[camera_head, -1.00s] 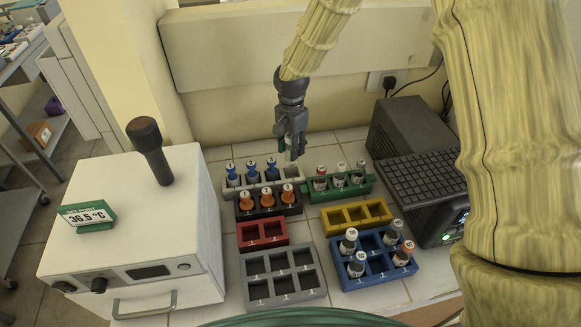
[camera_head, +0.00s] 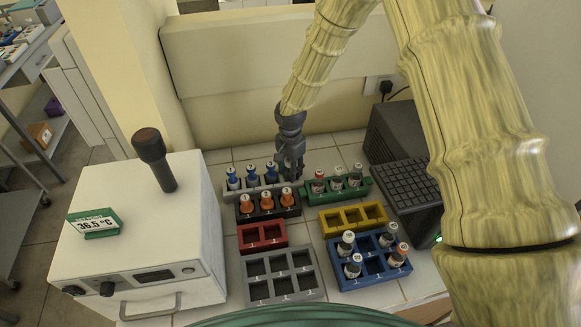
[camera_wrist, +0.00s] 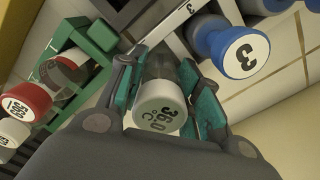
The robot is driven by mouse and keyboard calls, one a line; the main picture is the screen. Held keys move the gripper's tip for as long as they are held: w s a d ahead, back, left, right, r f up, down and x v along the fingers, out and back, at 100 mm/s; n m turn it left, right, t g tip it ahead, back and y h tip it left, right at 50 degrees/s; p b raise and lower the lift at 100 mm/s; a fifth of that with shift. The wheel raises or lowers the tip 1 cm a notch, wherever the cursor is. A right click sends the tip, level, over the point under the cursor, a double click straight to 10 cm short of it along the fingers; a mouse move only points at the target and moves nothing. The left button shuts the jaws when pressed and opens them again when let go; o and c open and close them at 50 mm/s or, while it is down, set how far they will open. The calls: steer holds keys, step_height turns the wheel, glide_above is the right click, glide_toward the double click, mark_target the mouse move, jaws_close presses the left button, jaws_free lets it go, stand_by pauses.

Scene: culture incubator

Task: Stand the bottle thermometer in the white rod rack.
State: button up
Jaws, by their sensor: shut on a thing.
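My gripper (camera_head: 290,168) is shut on the bottle thermometer (camera_wrist: 160,105), whose white cap reads 36.0 °C in the wrist view. The fingers sit on both sides of the bottle. In the head view my gripper hides the bottle. The white rod rack (camera_head: 257,189) stands at the back of the bench and holds several blue-capped rods (camera_head: 252,172). My gripper is low over the rack's right end, beside the rightmost blue rod. Part of the rack shows beyond the bottle in the wrist view (camera_wrist: 183,22). I cannot tell whether the bottle's base is in a slot.
A green rack (camera_head: 352,194) with several bottles stands close to the right. A black rack (camera_head: 268,212) with orange-capped rods is in front. Red (camera_head: 262,243), yellow (camera_head: 352,221), grey (camera_head: 285,291) and blue (camera_head: 371,280) racks lie nearer. The white incubator (camera_head: 140,235) stands left.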

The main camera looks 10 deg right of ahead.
steer(key=o, duration=1.1)
steer(key=shift+f, duration=0.1)
steer(key=shift+c, duration=0.2)
steer(key=shift+r+b, duration=1.95)
steer(key=shift+r, duration=4.2)
